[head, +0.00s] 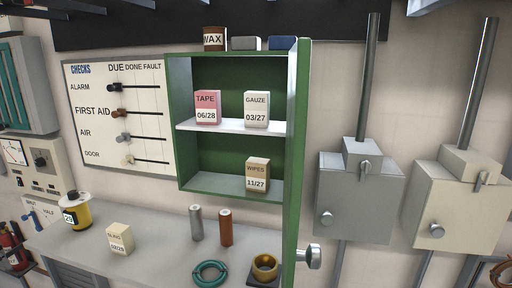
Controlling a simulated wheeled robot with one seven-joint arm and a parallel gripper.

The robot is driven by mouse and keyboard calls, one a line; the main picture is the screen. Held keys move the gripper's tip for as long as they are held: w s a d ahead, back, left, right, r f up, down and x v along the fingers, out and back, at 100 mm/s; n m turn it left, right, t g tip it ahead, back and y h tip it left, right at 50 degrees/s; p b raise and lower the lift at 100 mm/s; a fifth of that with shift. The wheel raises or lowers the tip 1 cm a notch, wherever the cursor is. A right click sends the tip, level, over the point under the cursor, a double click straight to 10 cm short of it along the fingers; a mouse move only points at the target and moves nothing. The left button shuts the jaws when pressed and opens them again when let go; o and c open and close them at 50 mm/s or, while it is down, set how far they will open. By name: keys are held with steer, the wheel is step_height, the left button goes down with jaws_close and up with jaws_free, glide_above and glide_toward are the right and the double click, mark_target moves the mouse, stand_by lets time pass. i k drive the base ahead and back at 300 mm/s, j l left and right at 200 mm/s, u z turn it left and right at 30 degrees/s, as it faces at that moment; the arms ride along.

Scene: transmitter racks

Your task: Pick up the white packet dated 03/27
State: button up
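The white packet (256,109) reads GAUZE and 03/27. It stands upright on the white upper shelf (230,128) of an open green wall cabinet (180,118), in the right half. A pink packet (207,107) marked TAPE 06/28 stands to its left, with a gap between them. A tan packet (257,175) marked WIPES 11/27 stands on the cabinet floor below. My gripper is not in view.
The cabinet door (297,170) stands open at the right, its knob (309,257) pointing right. A WAX tin (214,39) and two boxes sit on top. The grey bench (165,250) below holds a cream packet (119,239), two cylinders and a teal ring (210,273).

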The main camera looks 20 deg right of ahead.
mark_target(257, 103)
steer(key=i+j+u, duration=0.35)
steer(key=i+j, duration=0.35)
steer(key=j, duration=0.15)
